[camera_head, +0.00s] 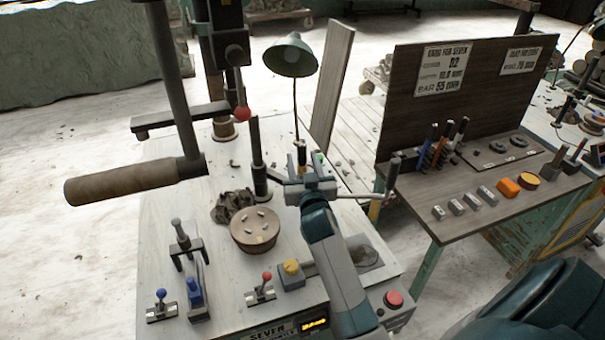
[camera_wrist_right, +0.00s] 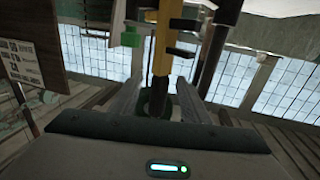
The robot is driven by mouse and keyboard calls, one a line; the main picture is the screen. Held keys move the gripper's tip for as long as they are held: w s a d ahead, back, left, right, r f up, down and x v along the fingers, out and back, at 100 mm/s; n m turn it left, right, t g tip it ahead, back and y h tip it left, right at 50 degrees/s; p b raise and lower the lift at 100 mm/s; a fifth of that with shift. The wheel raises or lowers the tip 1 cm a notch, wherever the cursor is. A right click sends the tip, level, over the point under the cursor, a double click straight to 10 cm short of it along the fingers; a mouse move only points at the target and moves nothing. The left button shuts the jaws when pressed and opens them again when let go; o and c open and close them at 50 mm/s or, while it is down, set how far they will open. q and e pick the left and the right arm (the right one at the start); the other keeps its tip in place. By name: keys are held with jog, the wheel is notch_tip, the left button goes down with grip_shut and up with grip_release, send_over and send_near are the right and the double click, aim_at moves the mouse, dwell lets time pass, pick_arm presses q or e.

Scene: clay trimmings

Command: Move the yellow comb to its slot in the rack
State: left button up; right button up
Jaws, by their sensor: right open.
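My right gripper (camera_head: 305,172) is over the back right part of the near table, and its fingers (camera_wrist_right: 158,100) are apart. In the right wrist view, a yellow notched piece, which looks like the yellow comb (camera_wrist_right: 163,50), stands just beyond the fingertips. A dark shaft below it lies between the open fingers; I cannot tell whether they touch it. In the head view a little yellow (camera_head: 302,146) shows by the gripper, mostly hidden. The rack (camera_head: 440,150) stands on the right bench and holds several upright tools with blue, orange and dark parts. My left gripper is not in view.
A round wooden block (camera_head: 254,230) and a clay lump (camera_head: 232,204) are left of my right arm. A green lamp (camera_head: 291,57) and a lever with a wooden handle (camera_head: 135,183) rise above the table. The right bench (camera_head: 505,205) carries several small blocks.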

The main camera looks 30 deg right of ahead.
jog(key=shift+w+d, duration=0.2)
jog(key=shift+w, duration=0.25)
grip_shut()
